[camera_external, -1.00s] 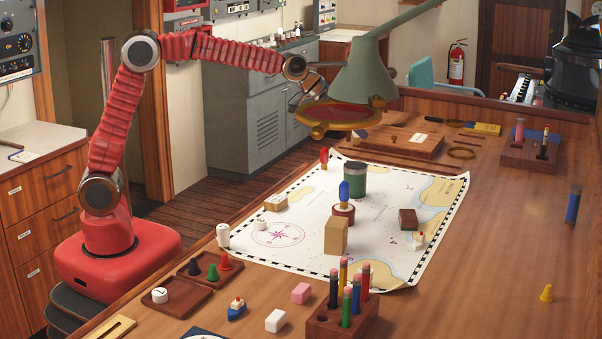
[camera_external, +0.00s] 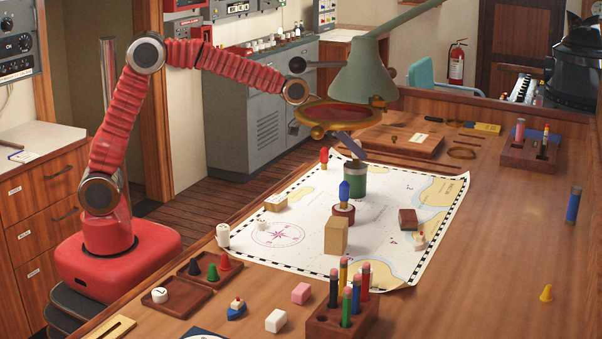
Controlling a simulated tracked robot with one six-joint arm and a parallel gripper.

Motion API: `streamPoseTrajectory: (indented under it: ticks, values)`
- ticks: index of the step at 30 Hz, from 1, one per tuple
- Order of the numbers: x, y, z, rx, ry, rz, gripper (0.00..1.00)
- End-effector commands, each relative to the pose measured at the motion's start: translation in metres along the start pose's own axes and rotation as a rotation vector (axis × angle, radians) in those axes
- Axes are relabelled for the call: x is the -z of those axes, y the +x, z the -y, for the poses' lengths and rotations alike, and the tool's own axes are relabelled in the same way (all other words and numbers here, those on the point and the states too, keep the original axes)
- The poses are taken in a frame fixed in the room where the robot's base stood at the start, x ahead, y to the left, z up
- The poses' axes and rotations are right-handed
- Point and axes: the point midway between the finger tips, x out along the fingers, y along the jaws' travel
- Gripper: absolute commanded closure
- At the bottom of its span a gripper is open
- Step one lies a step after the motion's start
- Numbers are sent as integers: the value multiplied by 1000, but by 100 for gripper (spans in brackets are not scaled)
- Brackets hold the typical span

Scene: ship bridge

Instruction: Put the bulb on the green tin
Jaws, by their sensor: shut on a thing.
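The green tin (camera_external: 355,181) stands upright on the far part of the chart, with a pale rim. My gripper (camera_external: 356,153) is just above the tin, angled down and to the right, partly behind the round magnifier. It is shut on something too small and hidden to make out. A blue bulb-shaped piece (camera_external: 344,191) stands on a round red-brown base (camera_external: 344,209) just in front of the tin. A small red piece (camera_external: 324,156) stands to the tin's left. I cannot tell whether either is the task's bulb.
The brass-rimmed magnifier (camera_external: 316,128) and green lamp (camera_external: 362,75) hang close around my gripper. A wooden block (camera_external: 336,235) and a dark box (camera_external: 408,219) stand on the chart (camera_external: 300,212). A pencil block (camera_external: 330,318) stands in front. The table's right side is mostly clear.

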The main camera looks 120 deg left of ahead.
Motion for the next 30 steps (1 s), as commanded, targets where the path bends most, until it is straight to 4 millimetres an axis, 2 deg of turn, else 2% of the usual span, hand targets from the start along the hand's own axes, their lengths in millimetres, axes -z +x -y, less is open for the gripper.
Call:
streamPoseTrajectory:
  ticks: [8, 9, 16, 25, 30]
  values:
    - [-1, 1, 0, 0, 0, 1, 99]
    - [-1, 1, 0, 0, 1, 0, 77]
    - [-1, 1, 0, 0, 1, 0, 61]
    - [0, 0, 0, 0, 1, 0, 60]
    - [1, -8, 0, 0, 1, -1, 60]
